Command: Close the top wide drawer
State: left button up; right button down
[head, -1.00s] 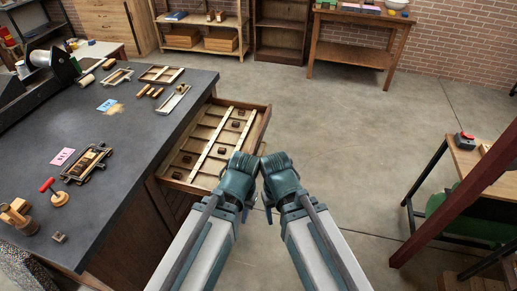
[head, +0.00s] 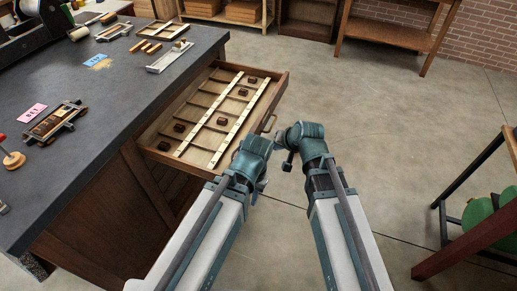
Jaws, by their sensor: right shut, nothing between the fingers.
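The top wide drawer (head: 280,90) is pulled out from the dark-topped wooden counter (head: 95,110). It has wooden dividers, two pale slats and several small dark blocks inside. A handle (head: 268,123) shows on its front. My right gripper (head: 288,162) is shut and empty, a little in front of the drawer and right of its handle, apart from it. My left gripper (head: 260,188) is low by the near front corner of the drawer. Its fingers are mostly hidden behind the wrist, so I cannot tell its opening or whether it touches the drawer.
The counter top holds small trays, a pink card (head: 32,113) and a blue card (head: 93,61). Bare concrete floor (head: 390,110) lies open right of the drawer. A table frame with a dark red beam (head: 470,240) stands at the right edge.

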jog(key=w+a+f+b, duration=0.6)
jog(key=a+f+b, duration=0.1)
jog(key=f, duration=0.1)
jog(key=shift+w+b, duration=0.15)
jog(key=shift+b, duration=0.25)
jog(key=shift+a, duration=0.15)
dwell(0.4)
